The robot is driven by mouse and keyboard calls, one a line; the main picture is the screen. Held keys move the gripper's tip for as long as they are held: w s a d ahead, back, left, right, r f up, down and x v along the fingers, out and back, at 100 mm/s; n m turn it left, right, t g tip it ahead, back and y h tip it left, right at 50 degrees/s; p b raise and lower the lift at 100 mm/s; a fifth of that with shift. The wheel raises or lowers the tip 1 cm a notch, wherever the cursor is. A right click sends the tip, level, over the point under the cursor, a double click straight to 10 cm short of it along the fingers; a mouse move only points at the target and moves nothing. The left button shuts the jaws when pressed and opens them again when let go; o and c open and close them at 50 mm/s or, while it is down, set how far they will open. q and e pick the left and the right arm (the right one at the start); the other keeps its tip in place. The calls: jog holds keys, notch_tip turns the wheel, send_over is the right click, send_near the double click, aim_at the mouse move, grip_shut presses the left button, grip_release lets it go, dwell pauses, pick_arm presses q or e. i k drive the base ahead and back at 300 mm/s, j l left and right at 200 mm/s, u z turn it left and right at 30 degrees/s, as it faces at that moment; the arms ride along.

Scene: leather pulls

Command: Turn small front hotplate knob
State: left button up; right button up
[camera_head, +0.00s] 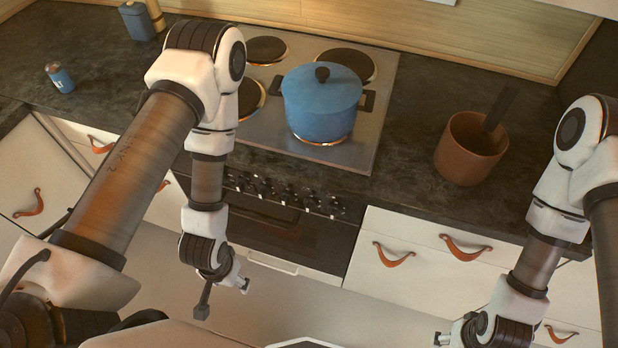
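The stove (262,138) has a row of small dark knobs (288,194) on its front panel, below the countertop edge. Several knobs show; the left end of the row is partly hidden by my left arm. Which knob is the small front one cannot be told. A front-left hotplate (250,97) is partly behind my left arm. My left gripper (223,299) hangs in front of the oven, below the knobs and apart from them, with its two fingers spread and empty. My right gripper (440,339) is at the bottom edge, partly cut off, far from the knobs.
A blue pot (321,107) covers the front-right hotplate. A brown pot (468,150) with a dark utensil stands right of the stove. A blue can (60,78) stands at left.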

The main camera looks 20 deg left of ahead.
aim_at(334, 211)
jog(key=k+l+z, duration=0.25)
jog(key=k+l, duration=0.15)
jog(key=k+l+z, duration=0.25)
jog(key=l, duration=0.25)
jog(key=k, duration=0.05)
